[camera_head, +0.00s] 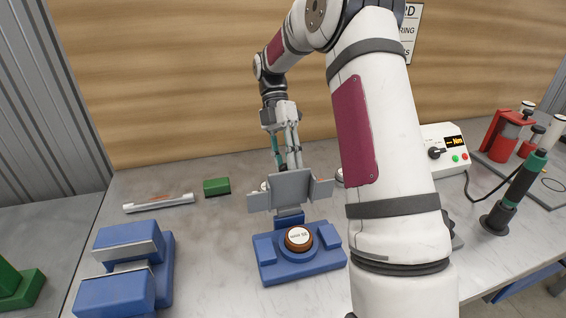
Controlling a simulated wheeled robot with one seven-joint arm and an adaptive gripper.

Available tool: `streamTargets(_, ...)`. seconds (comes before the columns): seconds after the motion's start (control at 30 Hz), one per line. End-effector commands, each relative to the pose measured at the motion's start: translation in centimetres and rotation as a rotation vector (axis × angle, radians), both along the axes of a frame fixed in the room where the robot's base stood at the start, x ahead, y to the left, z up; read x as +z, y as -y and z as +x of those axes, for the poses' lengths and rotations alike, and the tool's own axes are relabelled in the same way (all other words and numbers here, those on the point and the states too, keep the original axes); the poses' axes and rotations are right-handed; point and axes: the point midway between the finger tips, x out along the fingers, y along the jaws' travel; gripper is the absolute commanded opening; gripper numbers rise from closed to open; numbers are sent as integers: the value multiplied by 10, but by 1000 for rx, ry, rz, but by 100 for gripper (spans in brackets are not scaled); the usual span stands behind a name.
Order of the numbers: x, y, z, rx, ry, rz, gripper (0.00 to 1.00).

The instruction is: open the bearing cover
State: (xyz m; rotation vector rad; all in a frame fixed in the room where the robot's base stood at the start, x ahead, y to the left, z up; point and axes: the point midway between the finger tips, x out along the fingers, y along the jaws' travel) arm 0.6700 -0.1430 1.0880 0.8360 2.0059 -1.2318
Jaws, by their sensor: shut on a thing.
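The bearing cover (291,187) is a grey plate with small side wings, standing roughly upright at the back of a blue bearing block (315,262). A round brown-rimmed part with a white labelled face (298,237) shows uncovered in the block, in front of the cover. My gripper (289,164) reaches down from above and behind, and is shut on the cover near its top edge. The fingertips are partly hidden behind the plate, so the exact contact is hard to see.
A blue and grey clamp block (128,242) stands at the front left. A green block (216,187) and a silver bar (158,203) lie at the back left. A white control box (445,150) and a dark green-handled tool (517,190) stand at right. My arm hides part of the bench.

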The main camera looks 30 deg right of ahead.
Motion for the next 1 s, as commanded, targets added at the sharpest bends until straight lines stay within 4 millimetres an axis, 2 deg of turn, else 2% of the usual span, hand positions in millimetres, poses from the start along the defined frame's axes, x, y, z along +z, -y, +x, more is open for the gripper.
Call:
streamTargets(0.03, -12, -10, 6, 8, 11, 18, 0)
streamTargets(0.33, -12, -10, 6, 8, 11, 18, 0)
streamTargets(0.37, -12, -10, 6, 8, 10, 19, 33)
streamTargets(0.4, -13, -10, 6, 8, 11, 18, 42)
streamTargets(0.43, -13, -10, 6, 6, 11, 18, 45)
streamTargets(1.0, -10, -6, 5, 3, 13, 13, 45)
